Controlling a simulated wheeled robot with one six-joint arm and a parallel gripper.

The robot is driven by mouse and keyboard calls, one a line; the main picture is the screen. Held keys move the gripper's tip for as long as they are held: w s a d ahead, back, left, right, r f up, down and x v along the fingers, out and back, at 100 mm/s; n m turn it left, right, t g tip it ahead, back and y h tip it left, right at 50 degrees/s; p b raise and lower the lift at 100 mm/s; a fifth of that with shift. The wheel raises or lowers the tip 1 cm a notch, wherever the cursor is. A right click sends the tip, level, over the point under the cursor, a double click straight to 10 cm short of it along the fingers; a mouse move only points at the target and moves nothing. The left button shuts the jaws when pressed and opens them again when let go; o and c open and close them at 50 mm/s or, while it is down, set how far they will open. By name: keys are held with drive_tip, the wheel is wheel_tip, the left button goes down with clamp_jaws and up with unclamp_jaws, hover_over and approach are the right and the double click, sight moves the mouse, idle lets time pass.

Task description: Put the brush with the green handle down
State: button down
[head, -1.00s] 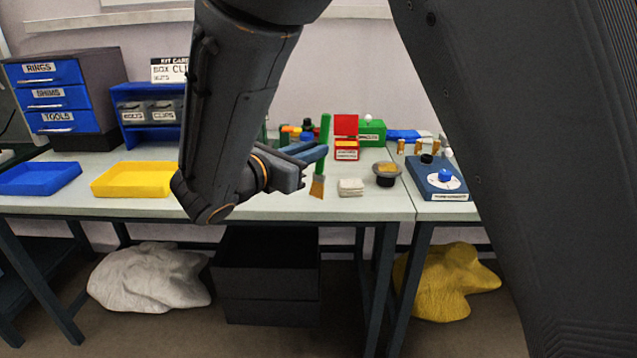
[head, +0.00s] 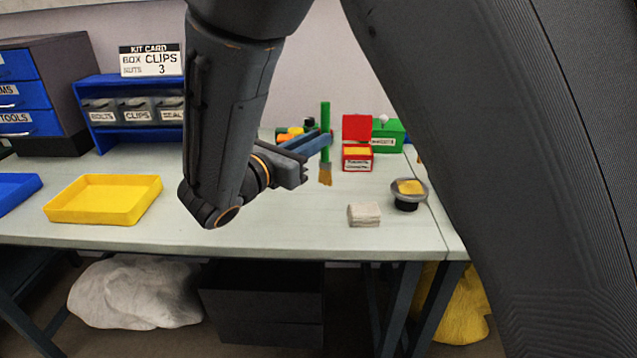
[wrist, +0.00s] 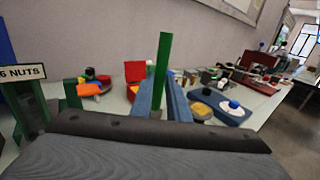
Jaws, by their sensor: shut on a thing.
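The brush with the green handle (head: 325,125) is upright in my gripper (head: 322,142), with its tan bristles pointing down above the table (head: 280,225). My gripper's blue fingers are shut on the handle. In the wrist view the green handle (wrist: 162,65) stands between the two blue fingers (wrist: 160,98); the bristles are hidden there. I cannot tell exactly how high the bristles are above the table.
A folded cloth (head: 364,215) and a round dish with yellow content (head: 409,193) are at right. A red box (head: 357,150) and a green box (head: 386,134) stand behind. A yellow tray (head: 104,200) is at left. The table's front middle is clear.

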sight(324, 165)
drive_tip(key=shift+f+p, duration=0.4)
drive_tip(key=shift+f, duration=3.3)
drive_tip(key=shift+f, duration=0.1)
drive_tip(key=c, duration=1.7)
unclamp_jaws()
drive_tip(key=shift+s, duration=0.1)
drive_tip(key=shift+a, duration=0.1)
drive_tip(key=b+v, duration=0.2)
drive_tip(key=v, duration=0.9)
drive_tip(key=shift+s+a, duration=0.25)
drive_tip(key=shift+s, duration=0.1)
